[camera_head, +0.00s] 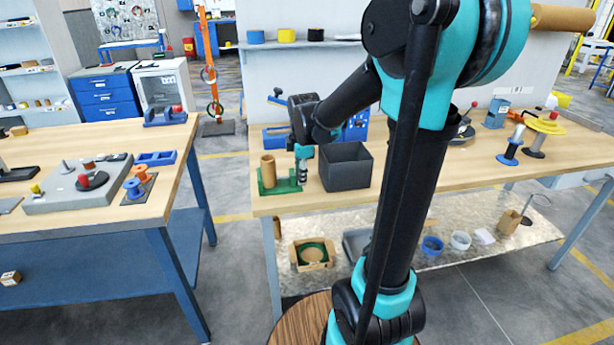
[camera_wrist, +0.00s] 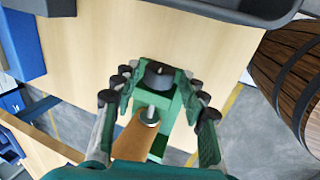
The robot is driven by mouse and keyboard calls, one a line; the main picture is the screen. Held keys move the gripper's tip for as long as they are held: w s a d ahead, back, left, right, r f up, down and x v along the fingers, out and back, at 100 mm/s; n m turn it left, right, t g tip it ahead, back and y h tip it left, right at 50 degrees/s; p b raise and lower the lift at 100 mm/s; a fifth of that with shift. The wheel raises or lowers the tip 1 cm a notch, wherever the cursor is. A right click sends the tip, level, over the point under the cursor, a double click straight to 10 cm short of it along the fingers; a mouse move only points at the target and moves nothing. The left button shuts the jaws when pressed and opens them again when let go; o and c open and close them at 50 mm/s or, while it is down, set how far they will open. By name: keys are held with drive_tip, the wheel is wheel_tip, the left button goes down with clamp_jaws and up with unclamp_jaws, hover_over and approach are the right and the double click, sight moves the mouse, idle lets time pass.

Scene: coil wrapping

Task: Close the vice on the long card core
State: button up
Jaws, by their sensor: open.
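The green vice (camera_head: 280,188) stands at the front left of the middle workbench. The long card core (camera_head: 268,171), a brown tube, stands upright at the vice's left end. My gripper (camera_head: 302,176) points down at the vice's right end. In the wrist view my gripper (camera_wrist: 160,84) is open, with one finger on each side of the vice's green end block and its dark round knob (camera_wrist: 158,72). No finger visibly touches the knob. A metal screw (camera_wrist: 150,115) shows beside the card core (camera_wrist: 134,140). Whether the jaw touches the core is hidden.
A dark grey bin (camera_head: 346,167) stands close to the right of my gripper. A blue rack (camera_head: 275,138) is behind the vice. The bench's front edge (camera_head: 330,205) is close to the vice. A wooden barrel (camera_wrist: 290,75) shows at the right in the wrist view.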

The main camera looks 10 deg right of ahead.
drive_tip(key=shift+s+f+t, duration=0.15)
drive_tip(key=shift+s+t, duration=0.2)
drive_tip(key=shift+t, duration=1.45)
drive_tip(key=shift+a, duration=0.1)
drive_tip(key=c, duration=0.7)
drive_tip(key=shift+g, duration=0.3)
drive_tip(key=shift+w, duration=0.1)
drive_tip(key=shift+g, duration=0.4)
